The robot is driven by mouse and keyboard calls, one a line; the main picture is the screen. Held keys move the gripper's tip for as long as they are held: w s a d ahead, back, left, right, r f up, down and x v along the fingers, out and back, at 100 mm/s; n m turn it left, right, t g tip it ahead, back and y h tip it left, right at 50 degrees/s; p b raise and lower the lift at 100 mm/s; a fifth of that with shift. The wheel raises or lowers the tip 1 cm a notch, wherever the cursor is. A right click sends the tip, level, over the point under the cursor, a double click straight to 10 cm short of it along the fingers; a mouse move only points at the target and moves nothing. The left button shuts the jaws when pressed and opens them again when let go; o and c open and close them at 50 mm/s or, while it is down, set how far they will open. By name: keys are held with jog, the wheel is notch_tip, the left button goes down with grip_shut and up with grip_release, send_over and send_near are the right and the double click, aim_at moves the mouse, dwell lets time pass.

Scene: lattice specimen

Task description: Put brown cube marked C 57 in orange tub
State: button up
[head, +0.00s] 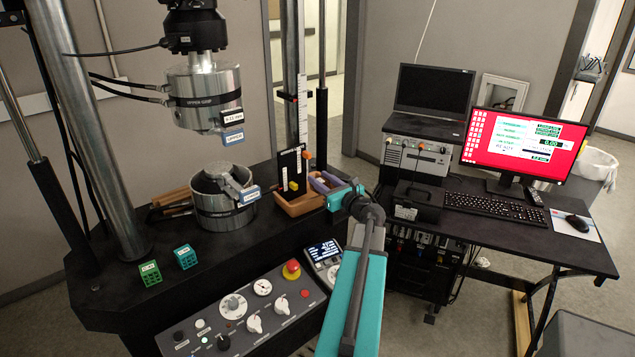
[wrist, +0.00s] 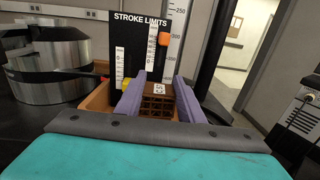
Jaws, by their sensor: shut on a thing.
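My gripper (head: 322,183) has two purple fingers. It is at the right side of the orange tub (head: 298,208), over or just inside its rim; I cannot tell which. In the wrist view, the fingers are shut on a brown lattice cube (wrist: 157,107) with a small white label, too small to read surely. The orange tub also shows in the wrist view (wrist: 97,98), behind and left of the cube. In the head view the cube is mostly hidden by the fingers.
A black stroke limits board (head: 292,172) stands behind the tub. A metal cylinder grip (head: 226,208) is to its left. A control panel (head: 245,315) is in front.

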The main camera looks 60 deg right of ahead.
aim_at(319, 177)
jog(key=x, duration=0.1)
jog(key=p+x, duration=0.1)
jog(key=x, duration=0.1)
jog(key=shift+w+d+f, duration=0.1)
jog(key=shift+d+f, duration=0.05)
jog(key=shift+d, duration=0.35)
jog(key=shift+f, duration=0.1)
jog(key=shift+f+p, duration=0.9)
jog(key=shift+f, duration=0.7)
jog(key=shift+a+f+b, duration=0.1)
jog(key=shift+f+b, duration=0.65)
jog(key=shift+b, duration=0.3)
jog(key=o, duration=1.2)
jog(key=shift+f, duration=0.1)
jog(key=shift+r+p, duration=0.3)
jog(key=shift+p, duration=0.15)
